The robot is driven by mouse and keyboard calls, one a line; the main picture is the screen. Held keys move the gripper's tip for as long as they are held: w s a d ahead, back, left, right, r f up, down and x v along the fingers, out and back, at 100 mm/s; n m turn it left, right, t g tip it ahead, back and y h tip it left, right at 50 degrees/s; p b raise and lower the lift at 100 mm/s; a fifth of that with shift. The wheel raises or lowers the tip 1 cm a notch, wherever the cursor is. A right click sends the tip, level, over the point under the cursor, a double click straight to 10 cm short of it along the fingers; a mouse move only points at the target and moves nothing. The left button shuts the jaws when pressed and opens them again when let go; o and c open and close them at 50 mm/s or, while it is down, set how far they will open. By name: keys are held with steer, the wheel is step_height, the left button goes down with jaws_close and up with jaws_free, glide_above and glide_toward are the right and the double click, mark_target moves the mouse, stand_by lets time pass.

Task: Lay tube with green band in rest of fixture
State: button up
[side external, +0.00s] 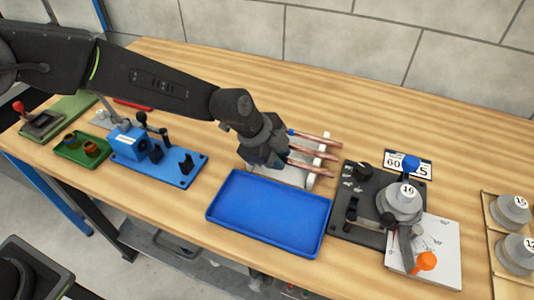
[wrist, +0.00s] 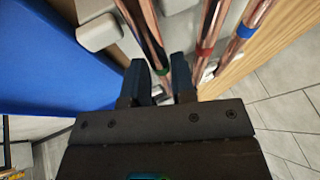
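Three copper tubes lie side by side on a pale rack (side external: 325,150). In the wrist view, the tube with the green band (wrist: 153,38) is nearest the blue tray, then the red-banded tube (wrist: 209,32) and the blue-banded tube (wrist: 258,20). My gripper (wrist: 160,65) is open, its fingertips either side of the green-banded tube near its band; I see no contact.
An empty blue tray (side external: 270,212) lies in front of the rack. A dark bending device (side external: 365,205) with a grey die stands right. A green tray (side external: 82,150) with small parts is left of the fixture. Grey weights (side external: 515,210) are far right.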

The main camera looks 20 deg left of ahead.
jaws_close()
steer(key=shift+r, duration=0.1)
steer(key=shift+r, duration=0.15)
steer(key=r, duration=0.3)
steer(key=a+r, duration=0.1)
steer(key=r, duration=0.1)
steer(key=shift+w, duration=0.15)
steer(key=a+r, duration=0.6)
steer(key=a, duration=0.4)
steer(key=s+a, duration=0.8)
steer(key=a, duration=0.2)
steer(key=shift+s+a+f, duration=0.1)
steer(key=shift+f, duration=1.45)
steer(key=shift+s+a+f, duration=0.1)
steer(key=shift+s+f, duration=0.05)
steer(key=shift+f, duration=1.4)
steer(key=shift+s+a+f, duration=0.1)
steer(key=shift+f, duration=1.45)
